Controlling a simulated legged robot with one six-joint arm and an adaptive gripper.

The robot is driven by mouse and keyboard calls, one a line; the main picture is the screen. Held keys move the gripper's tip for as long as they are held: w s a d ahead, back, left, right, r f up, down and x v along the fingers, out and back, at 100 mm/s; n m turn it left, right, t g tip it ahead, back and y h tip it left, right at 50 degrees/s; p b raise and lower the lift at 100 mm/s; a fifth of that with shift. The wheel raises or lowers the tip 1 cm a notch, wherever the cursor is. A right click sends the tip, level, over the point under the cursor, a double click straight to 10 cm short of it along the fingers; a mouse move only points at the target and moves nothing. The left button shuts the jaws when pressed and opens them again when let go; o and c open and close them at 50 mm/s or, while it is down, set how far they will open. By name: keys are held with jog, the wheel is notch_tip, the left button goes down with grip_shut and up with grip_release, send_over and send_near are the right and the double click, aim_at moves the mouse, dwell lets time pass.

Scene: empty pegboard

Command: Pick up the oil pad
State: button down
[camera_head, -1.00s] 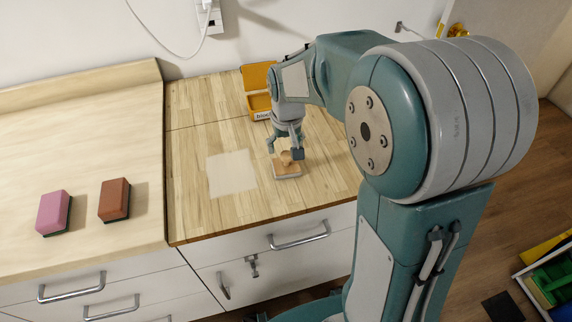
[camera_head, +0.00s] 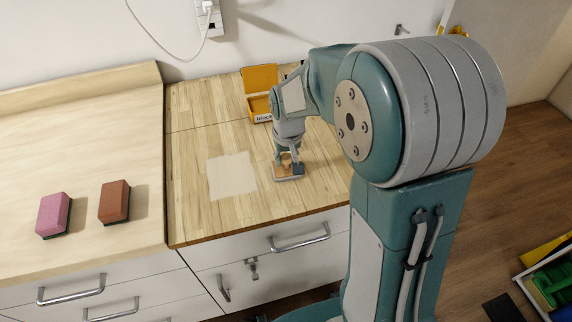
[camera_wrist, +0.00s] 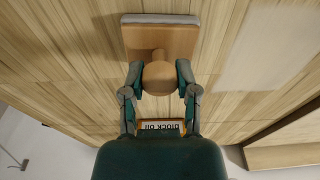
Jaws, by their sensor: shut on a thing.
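The oil pad (camera_head: 288,175) is a flat wooden block with a pale layer along its edge and a round wooden knob on top. It sits on the wooden counter near the front edge. In the wrist view the pad (camera_wrist: 160,38) lies at the top middle, and its knob (camera_wrist: 158,78) is between my fingers. My gripper (camera_head: 289,166) is above the pad, shut on the knob. In the wrist view the fingers of my gripper (camera_wrist: 159,82) flank the knob on both sides. The pad appears to rest on the counter; I cannot tell if it is lifted.
A pale square patch (camera_head: 232,175) lies on the counter left of the pad. An open yellow box (camera_head: 259,105) labelled "block" stands at the back. Pink (camera_head: 54,214) and brown (camera_head: 114,202) blocks sit on the left counter. Drawer handles (camera_head: 300,238) stick out below the front edge.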

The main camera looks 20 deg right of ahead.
aim_at(286, 156)
notch_tip(286, 156, up, 4)
jog(key=shift+s+f, duration=0.15)
jog(key=shift+f, duration=0.05)
jog(key=s+r, duration=0.9)
jog(key=s, duration=0.4)
jog(key=shift+s+d+r, duration=0.15)
jog(key=shift+s+d, duration=0.2)
jog(key=shift+s, duration=0.05)
jog(key=c, duration=1.2)
grip_release()
jog(key=shift+c, duration=0.9)
